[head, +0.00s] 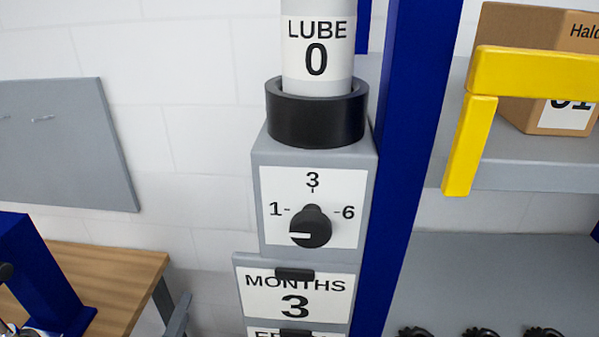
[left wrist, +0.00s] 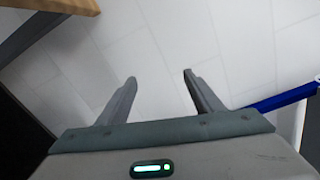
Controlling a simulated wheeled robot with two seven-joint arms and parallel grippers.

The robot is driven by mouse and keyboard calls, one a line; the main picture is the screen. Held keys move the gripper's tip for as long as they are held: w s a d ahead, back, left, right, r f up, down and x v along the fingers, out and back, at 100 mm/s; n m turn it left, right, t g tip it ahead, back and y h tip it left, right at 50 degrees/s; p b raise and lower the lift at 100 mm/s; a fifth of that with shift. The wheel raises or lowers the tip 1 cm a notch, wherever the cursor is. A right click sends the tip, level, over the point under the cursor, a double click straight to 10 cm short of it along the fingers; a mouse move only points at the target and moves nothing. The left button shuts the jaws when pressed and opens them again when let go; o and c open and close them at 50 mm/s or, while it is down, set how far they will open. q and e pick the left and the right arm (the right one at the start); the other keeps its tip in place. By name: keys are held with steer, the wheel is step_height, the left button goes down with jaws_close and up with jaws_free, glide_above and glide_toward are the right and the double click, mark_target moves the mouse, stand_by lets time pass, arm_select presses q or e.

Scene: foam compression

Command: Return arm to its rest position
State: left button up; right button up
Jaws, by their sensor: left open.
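My left gripper (left wrist: 159,77) shows in the left wrist view. Its two grey fingers stand wide apart with nothing between them, over a pale tiled surface. I cannot make out either gripper clearly in the head view. In the head view a grey dispenser (head: 315,158) stands at the centre, with a dial knob (head: 310,227) marked 1, 3 and 6. The knob's white mark lies on its left side. A white tube (head: 318,75) labelled LUBE 0 sits upright in a black ring (head: 317,118) on top. A card (head: 297,297) below reads MONTHS 3.
A blue post (head: 410,130) stands right of the dispenser. Grey shelves (head: 530,165) at right hold a cardboard box (head: 530,28) behind a yellow bar (head: 535,75). A wooden bench (head: 110,260) is at lower left. A wooden edge (left wrist: 60,5) and a blue bar (left wrist: 280,98) flank the fingers.

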arm_select(q)
steer(key=s+a+f+n+g+y, duration=0.2)
steer(key=s+f+n+g+y, duration=0.15)
steer(key=s+n, duration=0.35)
steer(key=s+a+f+n+g+y, duration=0.2)
steer(key=s+f+n+g, duration=0.2)
steer(key=s+n, duration=0.3)
steer(key=s+d+f+n+g+h, duration=0.25)
steer(key=s+d, duration=0.25)
steer(key=s, duration=0.3)
steer(key=s+d+f+n+g+h, duration=0.1)
steer(key=s+d+n+g+h, duration=0.1)
steer(key=s+d+n+g, duration=0.35)
step_height(320, 180, down, 35)
steer(key=s+a+m+b, duration=0.1)
steer(key=s+m+b, duration=0.15)
steer(key=b, duration=0.45)
steer(key=s+a+f+b, duration=0.1)
steer(key=s+f+b, duration=0.2)
steer(key=s+f, duration=0.6)
steer(key=s+a+f+g+b, duration=0.1)
steer(key=s+a+f+b, duration=0.1)
steer(key=s+f, duration=0.7)
step_height(320, 180, down, 6)
steer(key=shift+s+a+f+b, duration=0.1)
steer(key=shift+s+a+b, duration=0.1)
steer(key=shift+b, duration=0.45)
